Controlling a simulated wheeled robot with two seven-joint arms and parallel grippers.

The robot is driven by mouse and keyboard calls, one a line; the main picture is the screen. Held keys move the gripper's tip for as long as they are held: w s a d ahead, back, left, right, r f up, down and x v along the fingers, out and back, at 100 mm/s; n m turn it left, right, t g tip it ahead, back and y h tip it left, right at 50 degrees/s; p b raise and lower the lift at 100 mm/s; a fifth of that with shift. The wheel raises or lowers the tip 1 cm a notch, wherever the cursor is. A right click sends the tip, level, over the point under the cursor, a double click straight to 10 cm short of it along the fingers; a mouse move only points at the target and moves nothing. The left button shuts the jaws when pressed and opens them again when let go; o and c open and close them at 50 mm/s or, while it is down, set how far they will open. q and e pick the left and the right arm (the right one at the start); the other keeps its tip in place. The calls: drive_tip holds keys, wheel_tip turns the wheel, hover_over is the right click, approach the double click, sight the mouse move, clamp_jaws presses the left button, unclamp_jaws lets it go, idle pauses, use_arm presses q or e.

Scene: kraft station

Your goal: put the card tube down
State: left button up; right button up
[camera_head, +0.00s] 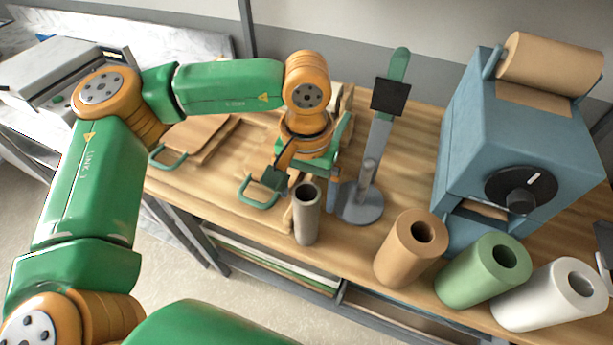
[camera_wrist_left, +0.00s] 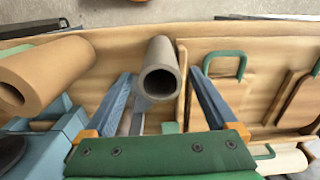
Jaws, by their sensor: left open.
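The card tube (camera_head: 307,222) is grey, hollow and upright near the front edge of the wooden table (camera_head: 420,150). In the left wrist view the card tube (camera_wrist_left: 161,62) shows its open end towards the camera. My left gripper (camera_wrist_left: 161,74) is open, its two blue fingers on either side of the tube's line, with a visible gap to each. In the head view my left gripper (camera_head: 318,185) is just behind the tube's upper end, partly hidden. I cannot tell how deep the tube sits between the fingers. My right gripper is not in view.
A blue-grey stand (camera_head: 361,207) is close right of the tube. Brown (camera_head: 398,258), green (camera_head: 468,280) and white (camera_head: 535,302) rolls line the front right, before a blue machine (camera_head: 465,130). A shelf is below.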

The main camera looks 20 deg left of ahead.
use_arm(q)
wheel_tip(320, 180, up, 11)
drive_tip(key=shift+b, duration=0.35)
drive_tip(key=shift+s, duration=0.1)
